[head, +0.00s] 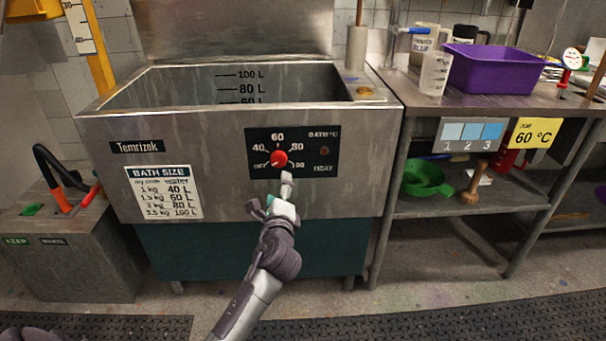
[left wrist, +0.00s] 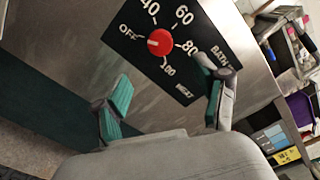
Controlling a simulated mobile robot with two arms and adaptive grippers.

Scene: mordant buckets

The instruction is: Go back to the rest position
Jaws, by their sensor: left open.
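My left gripper (head: 283,196) is in front of the steel bath tank (head: 220,135), just below its red temperature knob (head: 279,158). In the left wrist view the gripper (left wrist: 165,95) is open and empty, with its teal-padded fingers spread apart. The red knob (left wrist: 160,42) shows beyond the fingertips on a black dial panel (left wrist: 195,75) marked OFF, 40, 60, 80 and 100. The gap between fingers and knob is hard to judge, but nothing is held. My right gripper is not in view.
A steel bench with a purple tub (head: 490,70) and jugs stands to the right. Its lower shelf holds a green strainer (head: 425,180). A grey bin (head: 75,250) with tools stands at the left. Dark mats lie on the floor in front.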

